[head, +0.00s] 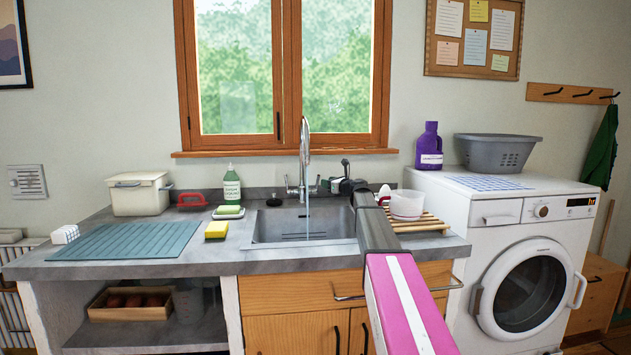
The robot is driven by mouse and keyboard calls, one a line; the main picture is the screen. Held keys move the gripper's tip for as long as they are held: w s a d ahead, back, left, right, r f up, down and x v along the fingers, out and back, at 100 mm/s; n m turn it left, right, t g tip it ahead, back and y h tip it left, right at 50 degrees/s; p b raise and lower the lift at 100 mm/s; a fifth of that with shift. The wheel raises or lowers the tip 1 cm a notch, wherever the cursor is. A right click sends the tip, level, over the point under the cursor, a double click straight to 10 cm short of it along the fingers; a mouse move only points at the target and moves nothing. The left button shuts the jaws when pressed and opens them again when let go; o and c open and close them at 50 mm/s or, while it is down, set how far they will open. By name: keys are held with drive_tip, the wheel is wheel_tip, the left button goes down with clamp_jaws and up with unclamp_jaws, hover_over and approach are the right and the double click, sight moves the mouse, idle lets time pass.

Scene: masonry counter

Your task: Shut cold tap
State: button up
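The chrome tap (304,160) stands upright behind the sink (262,229), with a tall curved spout. A thin stream of water (308,215) seems to fall from it into the basin. A small lever shows at the left of its base; the right side of the base is close to my gripper. My gripper (336,183) is small and dark at the end of my arm, just right of the tap, above the back right of the sink. Whether it touches a tap handle, and whether its fingers are open or shut, I cannot tell.
A white cup (406,205) stands on a wooden rack (433,222) right of my arm. A green bottle (231,185), a yellow sponge (216,230) and a teal mat (125,241) are left of the sink. The washing machine (480,265) stands at the right.

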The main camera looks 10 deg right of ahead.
drive_tip(key=x, duration=0.9)
clamp_jaws()
